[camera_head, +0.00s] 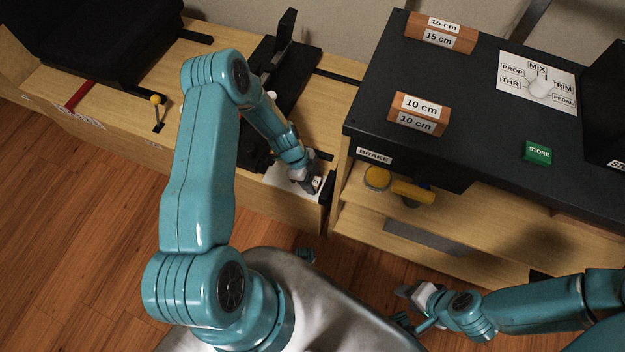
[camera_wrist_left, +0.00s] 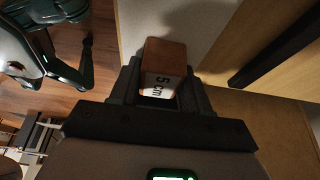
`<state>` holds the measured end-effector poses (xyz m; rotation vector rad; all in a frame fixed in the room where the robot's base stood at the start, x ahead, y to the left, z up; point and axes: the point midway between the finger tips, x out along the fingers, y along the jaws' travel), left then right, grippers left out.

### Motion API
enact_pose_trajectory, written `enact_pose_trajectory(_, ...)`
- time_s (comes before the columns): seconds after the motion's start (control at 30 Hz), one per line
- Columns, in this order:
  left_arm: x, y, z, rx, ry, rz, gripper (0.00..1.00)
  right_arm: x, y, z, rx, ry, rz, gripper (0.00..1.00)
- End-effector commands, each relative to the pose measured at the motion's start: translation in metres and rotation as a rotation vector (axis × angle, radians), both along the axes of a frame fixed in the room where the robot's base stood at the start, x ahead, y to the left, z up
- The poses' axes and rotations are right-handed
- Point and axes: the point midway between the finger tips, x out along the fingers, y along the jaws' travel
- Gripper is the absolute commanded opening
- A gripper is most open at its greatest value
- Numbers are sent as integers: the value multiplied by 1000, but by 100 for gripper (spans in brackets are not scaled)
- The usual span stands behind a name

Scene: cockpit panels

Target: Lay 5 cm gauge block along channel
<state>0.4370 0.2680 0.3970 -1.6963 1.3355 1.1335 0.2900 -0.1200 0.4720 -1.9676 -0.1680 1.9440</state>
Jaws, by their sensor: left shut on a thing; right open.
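The 5 cm gauge block (camera_wrist_left: 165,62) is a small reddish-brown block with a white "5 cm" label. My left gripper (camera_wrist_left: 160,88) is shut on it, with a jaw on either side in the left wrist view. In the head view my left gripper (camera_head: 308,180) is low over a white patch (camera_head: 283,181) at the wooden bench's front edge. The block is mostly hidden there, and I cannot tell if it touches the surface. The channel is not clearly identifiable; black fixtures (camera_head: 290,80) run along the bench behind the gripper. My right gripper (camera_head: 412,297) is open and empty at the lower right.
The 10 cm block (camera_head: 418,113) and 15 cm block (camera_head: 441,35) lie on the black panel top (camera_head: 470,90). A yellow-handled thing (camera_head: 405,190) sits on the shelf below.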

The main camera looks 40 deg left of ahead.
Motion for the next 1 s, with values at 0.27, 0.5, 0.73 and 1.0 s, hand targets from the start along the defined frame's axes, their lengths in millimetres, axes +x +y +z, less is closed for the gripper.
enact_pose_trajectory(0.27,0,0,-2,0,1,0,59,0,0,-4,0,0,0,43)
enact_pose_trajectory(0.5,0,0,-1,0,1,0,72,0,0,-3,0,0,0,43)
enact_pose_trajectory(0.73,0,4,11,0,-1,0,72,0,0,3,0,0,0,43)
enact_pose_trajectory(1.0,-6,27,69,2,-2,2,72,0,0,14,0,0,0,43)
